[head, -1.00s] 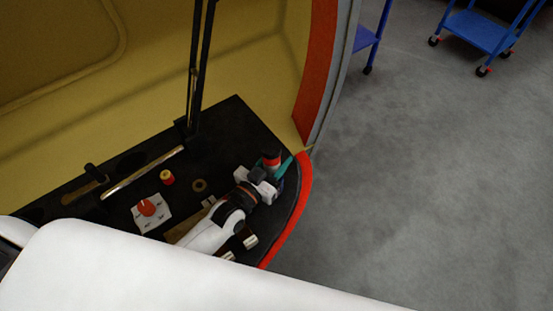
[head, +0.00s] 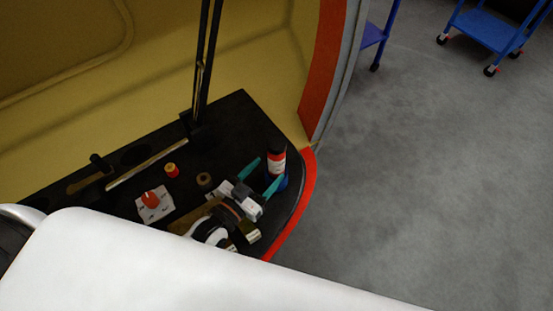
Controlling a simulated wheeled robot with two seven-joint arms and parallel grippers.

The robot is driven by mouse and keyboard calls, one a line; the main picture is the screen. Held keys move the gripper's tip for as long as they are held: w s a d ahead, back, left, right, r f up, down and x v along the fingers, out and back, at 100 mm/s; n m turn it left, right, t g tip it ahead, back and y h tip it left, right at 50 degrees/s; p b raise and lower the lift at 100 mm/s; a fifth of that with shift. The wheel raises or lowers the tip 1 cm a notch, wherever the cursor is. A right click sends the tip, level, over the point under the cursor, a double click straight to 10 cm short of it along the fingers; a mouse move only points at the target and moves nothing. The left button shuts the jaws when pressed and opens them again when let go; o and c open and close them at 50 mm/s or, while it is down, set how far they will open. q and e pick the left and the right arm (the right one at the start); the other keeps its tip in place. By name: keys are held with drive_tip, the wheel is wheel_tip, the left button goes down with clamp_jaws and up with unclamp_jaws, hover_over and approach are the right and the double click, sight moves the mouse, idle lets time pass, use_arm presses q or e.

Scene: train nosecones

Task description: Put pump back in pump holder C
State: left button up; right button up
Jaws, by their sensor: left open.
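The pump (head: 277,160) is a small upright bottle with a black top and a red and white label. It stands near the rounded right end of the black console. A blue holder (head: 282,184) shows around its base; I cannot read a letter on it. My left gripper (head: 267,170) has teal fingers. They are spread open, with their tips beside the pump, and the jaws are not closed on it. One finger partly hides the pump's lower part. My right gripper is not in view.
On the black console (head: 235,125) are a red knob on a white plate (head: 152,203), a red and yellow button (head: 171,170), a brass ring (head: 204,180) and a lever (head: 98,161). A black upright post (head: 203,80) rises behind. A red rim (head: 305,185) edges the console.

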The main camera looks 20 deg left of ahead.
use_arm(q)
drive_tip(key=v, duration=0.5)
idle(0.5)
